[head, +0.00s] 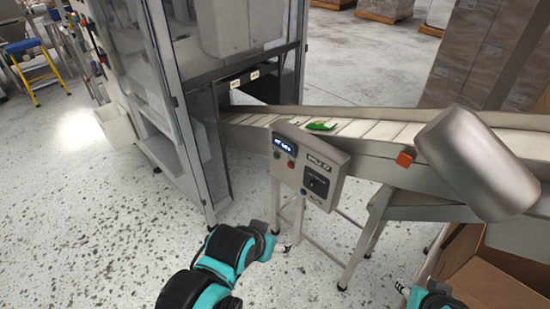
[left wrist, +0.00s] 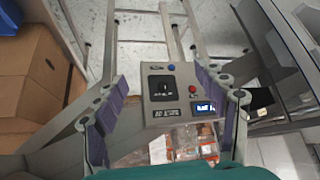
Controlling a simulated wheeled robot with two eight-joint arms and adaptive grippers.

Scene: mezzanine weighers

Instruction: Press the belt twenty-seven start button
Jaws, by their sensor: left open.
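A grey control box (head: 311,166) on a stand faces me beside the conveyor. It has a lit display (head: 283,145), a small green button (head: 277,155), a red button (head: 291,163), a black dial (head: 317,182) and a dark label whose text is blurred. In the left wrist view the box (left wrist: 150,70) appears upside down, with the red button (left wrist: 192,89) and a blue button (left wrist: 174,69). My left gripper (head: 284,244) is low in front of the box, apart from it; its open, empty fingers (left wrist: 160,77) flank the panel. My right gripper (head: 401,288) is small and partly cut off.
The conveyor belt (head: 375,131) runs behind the box, carrying green packets (head: 320,126). A metal cylinder (head: 475,162) hangs over its right part. A glazed machine (head: 205,140) stands left. An open cardboard box (head: 490,265) is at lower right.

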